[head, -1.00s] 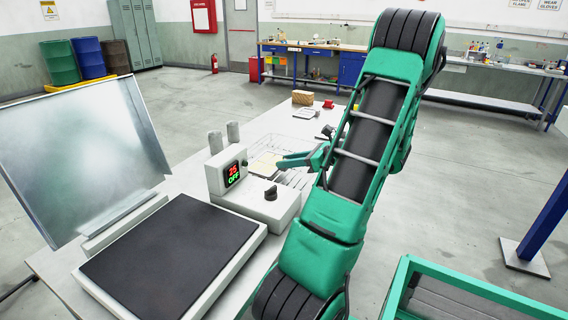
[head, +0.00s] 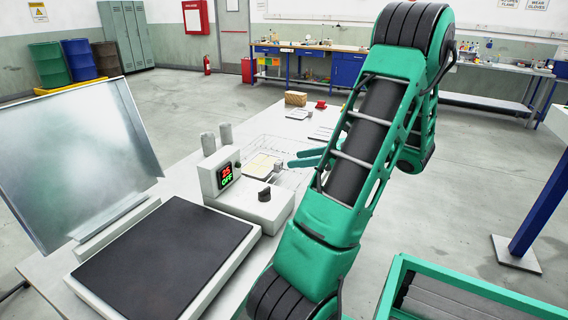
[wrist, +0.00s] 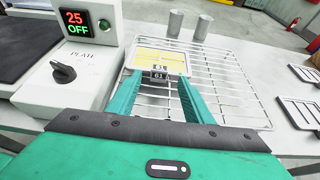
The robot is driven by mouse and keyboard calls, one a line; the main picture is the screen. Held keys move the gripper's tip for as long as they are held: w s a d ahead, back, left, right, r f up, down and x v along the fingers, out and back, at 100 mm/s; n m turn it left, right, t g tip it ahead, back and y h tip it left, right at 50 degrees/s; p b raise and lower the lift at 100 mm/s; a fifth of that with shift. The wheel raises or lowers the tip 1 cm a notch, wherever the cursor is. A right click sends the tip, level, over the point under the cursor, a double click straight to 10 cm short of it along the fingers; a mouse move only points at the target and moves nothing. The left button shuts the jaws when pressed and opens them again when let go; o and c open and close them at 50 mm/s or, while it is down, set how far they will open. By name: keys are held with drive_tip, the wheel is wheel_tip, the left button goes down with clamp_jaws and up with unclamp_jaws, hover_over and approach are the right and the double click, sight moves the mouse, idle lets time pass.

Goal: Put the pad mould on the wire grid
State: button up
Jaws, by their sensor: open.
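The pad mould (head: 259,164), a flat pale plate with yellow strips and a small grey numbered block at its near end, lies on the wire grid (head: 283,146). In the wrist view, the mould (wrist: 160,57) rests flat over the left part of the grid (wrist: 228,82). My gripper (head: 294,159) is open, with its two green fingers just to the right of the block in the head view. In the wrist view, my gripper (wrist: 160,80) has one finger on each side of the block line, with nothing clamped. The fingers hide part of the grid.
A heating plate unit with a control box (head: 250,200) reading 25 OFF stands left of the grid. Two grey cylinders (wrist: 189,24) stand behind the grid. Slotted plates (wrist: 300,111) lie to the right. A wooden block (head: 296,98) and red cup sit farther back.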

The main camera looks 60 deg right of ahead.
drive_tip(key=shift+v, duration=2.15)
